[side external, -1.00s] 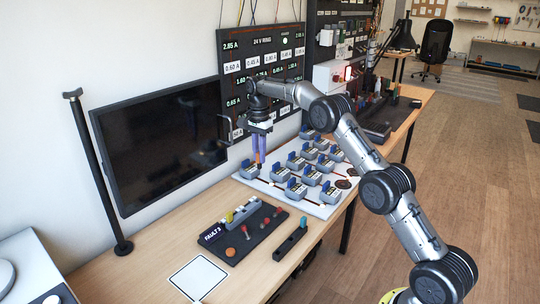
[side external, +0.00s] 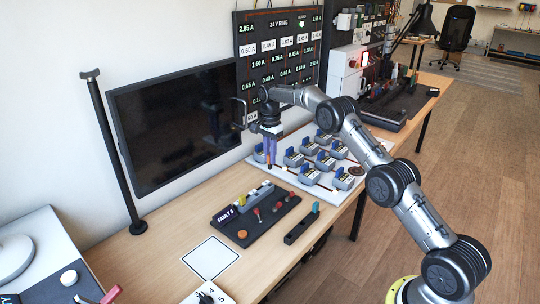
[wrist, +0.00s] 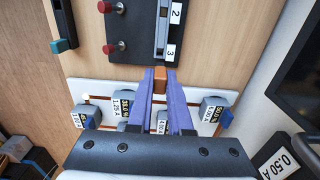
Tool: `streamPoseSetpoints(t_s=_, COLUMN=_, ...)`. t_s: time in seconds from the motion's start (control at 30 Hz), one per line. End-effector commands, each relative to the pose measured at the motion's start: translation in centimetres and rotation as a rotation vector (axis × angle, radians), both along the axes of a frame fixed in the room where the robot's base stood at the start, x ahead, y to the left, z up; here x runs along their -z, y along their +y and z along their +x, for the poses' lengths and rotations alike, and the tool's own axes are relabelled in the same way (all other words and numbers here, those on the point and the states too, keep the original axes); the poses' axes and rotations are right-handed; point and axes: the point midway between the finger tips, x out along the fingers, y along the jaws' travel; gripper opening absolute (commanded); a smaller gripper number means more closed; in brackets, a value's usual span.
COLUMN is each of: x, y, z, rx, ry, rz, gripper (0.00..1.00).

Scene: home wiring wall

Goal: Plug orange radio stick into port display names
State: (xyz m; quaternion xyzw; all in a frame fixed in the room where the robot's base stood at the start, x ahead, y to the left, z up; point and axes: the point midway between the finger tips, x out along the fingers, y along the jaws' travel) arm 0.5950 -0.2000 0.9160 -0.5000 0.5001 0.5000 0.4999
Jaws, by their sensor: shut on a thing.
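My gripper (side external: 270,164) is above the back left part of the white board, pointing down. In the wrist view its purple fingers (wrist: 160,82) are shut on the orange radio stick (wrist: 160,80), which shows as a small orange-brown block between the tips. The display (side external: 225,214) on the dark panel reads "FAULT 3". The grey port strip (side external: 257,194) runs along that panel, with a yellow piece (side external: 241,201) at its near end. In the wrist view the strip (wrist: 162,28) shows labels 2 and 3, and the stick is just below label 3, apart from the strip.
The white board (side external: 308,184) carries several grey breaker blocks with blue tops. Red knobs (wrist: 104,7) stand on the dark panel beside the strip. A small dark lever block (side external: 302,226) lies in front. A black monitor (side external: 175,125) stands behind. Bare wood lies left of the panel.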

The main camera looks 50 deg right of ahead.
Motion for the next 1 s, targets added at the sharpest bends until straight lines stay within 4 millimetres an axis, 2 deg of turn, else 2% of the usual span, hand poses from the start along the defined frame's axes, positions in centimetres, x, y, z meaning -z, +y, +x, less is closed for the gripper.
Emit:
streamPoseSetpoints(t_s=0.6, x=4.8, y=0.0, z=0.0, rx=0.0, ry=0.001, rz=0.0, gripper=0.0)
streamPoseSetpoints(t_s=1.0, x=5.8, y=0.0, z=0.0, rx=0.0, ry=0.0, rz=0.0, gripper=0.0)
